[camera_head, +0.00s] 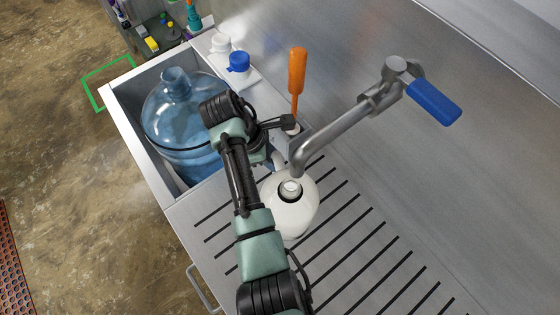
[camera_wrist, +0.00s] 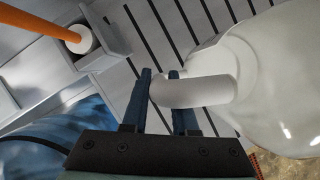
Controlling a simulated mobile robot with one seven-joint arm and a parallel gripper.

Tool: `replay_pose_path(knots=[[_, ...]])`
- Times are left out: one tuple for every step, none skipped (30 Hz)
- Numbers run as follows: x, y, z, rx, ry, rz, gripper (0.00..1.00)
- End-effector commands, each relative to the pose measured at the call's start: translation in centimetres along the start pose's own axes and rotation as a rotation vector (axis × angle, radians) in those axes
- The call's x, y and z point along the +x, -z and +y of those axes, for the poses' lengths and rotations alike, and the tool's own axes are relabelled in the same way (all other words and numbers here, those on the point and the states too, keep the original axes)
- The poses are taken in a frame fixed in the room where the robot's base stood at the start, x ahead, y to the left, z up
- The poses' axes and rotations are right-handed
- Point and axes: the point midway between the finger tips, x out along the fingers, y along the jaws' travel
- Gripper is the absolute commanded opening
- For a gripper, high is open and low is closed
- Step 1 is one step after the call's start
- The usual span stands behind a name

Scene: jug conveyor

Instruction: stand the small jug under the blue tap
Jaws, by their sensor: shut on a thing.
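The small white jug (camera_head: 291,213) stands upright on the slotted drain surface, right of my arm in the head view. Its open mouth is just below the spout end of the blue-handled tap (camera_head: 335,125) in that picture; I cannot tell whether they line up exactly. In the wrist view the jug body (camera_wrist: 285,75) fills the right side, with its handle (camera_wrist: 200,91) reaching left. My gripper (camera_wrist: 161,78) has its two dark fingers on either side of the handle, shut on it. My arm hides the jug's left side in the head view.
A large blue water bottle (camera_head: 172,105) sits in a sink recess at left. Behind are an orange-handled brush (camera_head: 297,72) in a small holder and a blue-capped container (camera_head: 239,62). The drain surface (camera_head: 400,270) is clear at right; a metal wall backs it.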

Motion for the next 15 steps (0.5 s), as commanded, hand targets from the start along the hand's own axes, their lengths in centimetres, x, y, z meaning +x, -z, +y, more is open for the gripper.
replay_pose_path(knots=[[0.1,-0.5,0.0,0.001,0.001,0.000,0.00],[0.2,-0.7,0.0,0.000,0.000,0.000,0.00],[0.3,-0.7,0.0,-0.001,0.000,-0.001,0.00],[0.5,-0.7,0.0,-0.002,0.001,-0.001,0.00],[0.8,-0.6,-0.1,-0.002,0.003,-0.001,0.00],[1.1,-0.5,-0.1,-0.002,0.002,-0.001,0.00],[1.5,-0.3,-0.1,-0.003,0.004,-0.002,0.00],[1.9,-0.1,-0.1,-0.003,0.003,-0.001,0.00],[2.4,0.1,-0.1,-0.003,0.003,-0.001,0.00],[2.7,0.2,0.0,-0.003,0.002,-0.001,0.00],[2.9,0.3,0.0,-0.003,0.002,-0.001,0.00],[3.2,0.5,0.0,-0.002,0.001,-0.001,0.00],[3.4,0.6,0.0,-0.002,0.001,-0.001,0.00],[3.5,0.6,0.0,-0.001,0.000,-0.001,0.00],[3.6,0.6,0.0,-0.001,0.000,-0.001,0.00]])
